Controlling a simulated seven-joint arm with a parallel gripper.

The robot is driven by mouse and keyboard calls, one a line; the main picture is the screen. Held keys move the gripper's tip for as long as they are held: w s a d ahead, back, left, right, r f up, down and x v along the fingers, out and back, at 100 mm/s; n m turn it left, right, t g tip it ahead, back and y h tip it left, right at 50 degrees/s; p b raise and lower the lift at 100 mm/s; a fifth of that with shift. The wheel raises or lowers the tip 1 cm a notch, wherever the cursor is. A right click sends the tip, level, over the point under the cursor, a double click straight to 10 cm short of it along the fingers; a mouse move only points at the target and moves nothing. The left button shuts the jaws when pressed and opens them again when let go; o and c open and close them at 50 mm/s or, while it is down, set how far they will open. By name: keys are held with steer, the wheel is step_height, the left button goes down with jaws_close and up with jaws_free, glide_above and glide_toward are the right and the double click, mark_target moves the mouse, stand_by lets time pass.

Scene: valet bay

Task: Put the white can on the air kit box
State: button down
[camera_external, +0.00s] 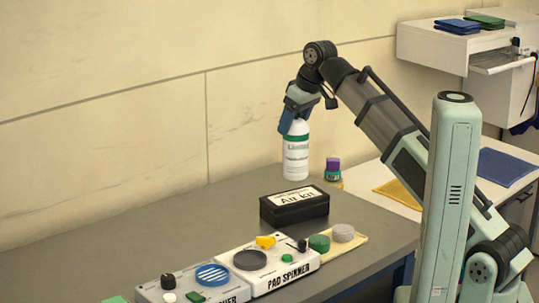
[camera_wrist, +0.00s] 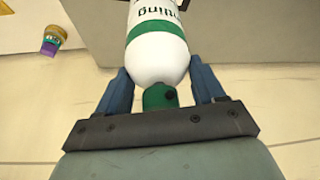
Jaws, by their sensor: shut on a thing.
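The white can (camera_external: 296,158) has a green band and a green cap. It hangs upright in my gripper (camera_external: 295,122), and its bottom appears just above and behind the box in the outside view. The black air kit box (camera_external: 294,210), with a white label on its lid, lies on the grey bench. In the wrist view, the can (camera_wrist: 157,62) sits between the two blue fingers of my gripper (camera_wrist: 161,88), which are shut on it near the cap. The exact gap between can and box cannot be told. The box is not seen in the wrist view.
A small purple-capped bottle (camera_external: 333,170) stands behind the box to the right; it also shows in the wrist view (camera_wrist: 53,40). The pad spinner tray (camera_external: 290,278) and a board with round pads (camera_external: 343,233) lie in front. The bench (camera_external: 170,225) left of the box is clear.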

mark_target(294, 141)
steer(key=shift+f, duration=2.7)
steer(key=shift+c, duration=0.6)
jaws_free()
steer(key=shift+f, duration=0.1)
steer(key=v, duration=1.2)
steer(key=shift+d, duration=0.1)
